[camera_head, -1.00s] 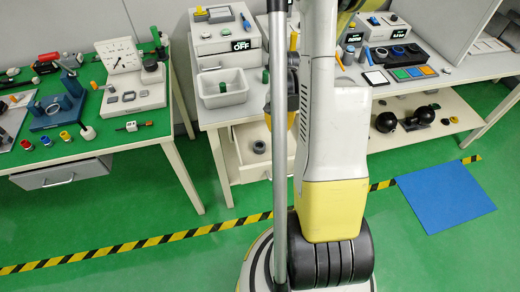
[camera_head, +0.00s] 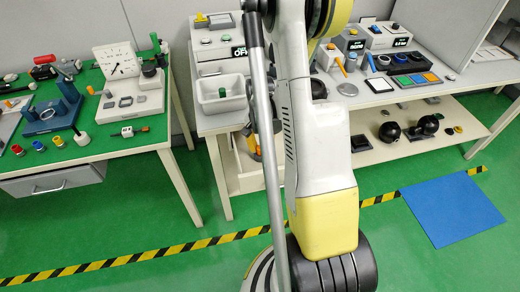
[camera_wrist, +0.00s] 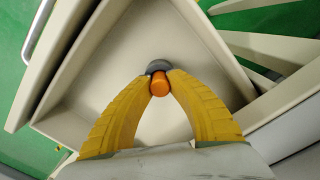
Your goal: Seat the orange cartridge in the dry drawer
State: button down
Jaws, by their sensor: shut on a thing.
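My gripper (camera_wrist: 160,88) has its yellow fingers shut on the orange cartridge (camera_wrist: 159,86) in the wrist view. The cartridge's orange end shows between the fingertips. A dark grey round piece (camera_wrist: 157,66) lies just beyond it; whether the cartridge is inside it or only over it, I cannot tell. Both are over the inside of an open pale drawer (camera_wrist: 105,88). In the head view the drawer (camera_head: 238,172) stands out under the middle bench, and my arm hides most of the gripper and the cartridge.
The drawer walls rise close around my fingers. A white bin (camera_head: 221,93) stands on the bench above. A shelf with black round things (camera_head: 389,132) lies to the right. A blue mat (camera_head: 452,212) lies on the green floor.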

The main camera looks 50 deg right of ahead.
aim_at(260, 147)
jog(key=shift+f, duration=0.2)
jog(key=c, duration=1.3)
grip_release()
jog(key=shift+c, duration=0.2)
jog(key=shift+r, duration=0.15)
notch_tip(260, 147, up, 12)
jog(key=p, duration=0.5)
jog(key=a+r+n+t+h, duration=0.1)
jog(key=a+r+n+t, duration=0.3)
jog(key=a+r, duration=0.8)
jog(key=s+a+r+n+t, duration=0.1)
jog(key=a+r+n, duration=0.1)
jog(key=a+n, duration=0.1)
jog(key=s+a+r+n+t, duration=0.1)
jog(key=s+a+r+n, duration=0.1)
jog(key=a, duration=0.4)
jog(key=s+a+r+n+t+y, duration=0.1)
jog(key=s+a+r+n, duration=0.1)
jog(key=a+n, duration=0.2)
jog(key=shift+s+a+r, duration=0.25)
jog(key=shift+r, duration=0.15)
